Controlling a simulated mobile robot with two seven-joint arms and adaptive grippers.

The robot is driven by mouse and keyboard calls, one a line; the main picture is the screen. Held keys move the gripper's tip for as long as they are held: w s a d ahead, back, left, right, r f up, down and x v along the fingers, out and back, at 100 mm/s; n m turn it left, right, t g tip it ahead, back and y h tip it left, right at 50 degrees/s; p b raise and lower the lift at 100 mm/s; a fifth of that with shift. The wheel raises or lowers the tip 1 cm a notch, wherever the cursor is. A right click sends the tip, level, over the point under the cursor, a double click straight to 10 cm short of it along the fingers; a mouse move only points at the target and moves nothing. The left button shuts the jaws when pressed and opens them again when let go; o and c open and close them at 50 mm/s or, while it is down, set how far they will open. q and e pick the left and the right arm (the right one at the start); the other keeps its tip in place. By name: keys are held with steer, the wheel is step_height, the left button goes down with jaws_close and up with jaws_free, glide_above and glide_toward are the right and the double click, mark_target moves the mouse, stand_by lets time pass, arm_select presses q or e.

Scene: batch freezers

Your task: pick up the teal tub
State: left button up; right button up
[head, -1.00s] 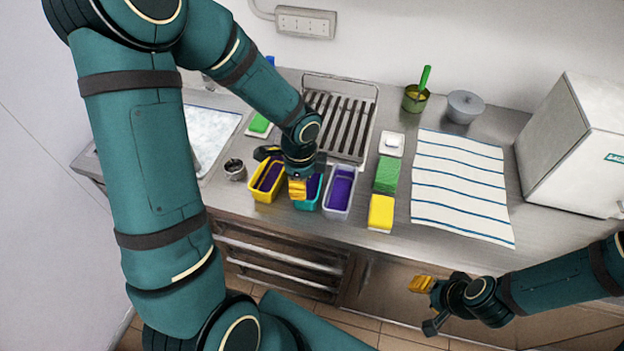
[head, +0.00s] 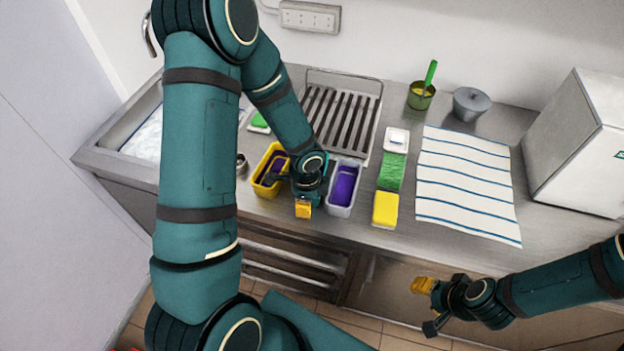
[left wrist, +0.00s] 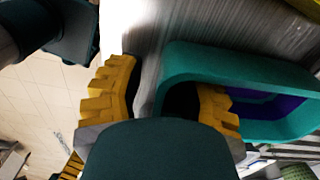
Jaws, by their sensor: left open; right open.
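The teal tub (left wrist: 225,62) fills the right of the left wrist view, with purple contents inside it. In the head view it is almost wholly hidden behind my left gripper (head: 303,203), between a yellow tub and a pale tub. My left gripper is open. In the left wrist view one yellow finger is inside the tub's opening and the other is outside, so the near wall lies between them. I cannot tell whether either finger touches the wall. My right gripper (head: 428,305) is open and empty in front of the counter, away from the tubs.
The yellow tub (head: 265,192) stands close on the left and the pale tub (head: 340,211) close on the right. A yellow block (head: 385,209) and green pad (head: 392,172) lie further right, then a striped towel (head: 465,185). A slatted rack (head: 343,118) is behind.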

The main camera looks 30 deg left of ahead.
arm_select(q)
jaws_close()
steer(key=shift+r, duration=0.1)
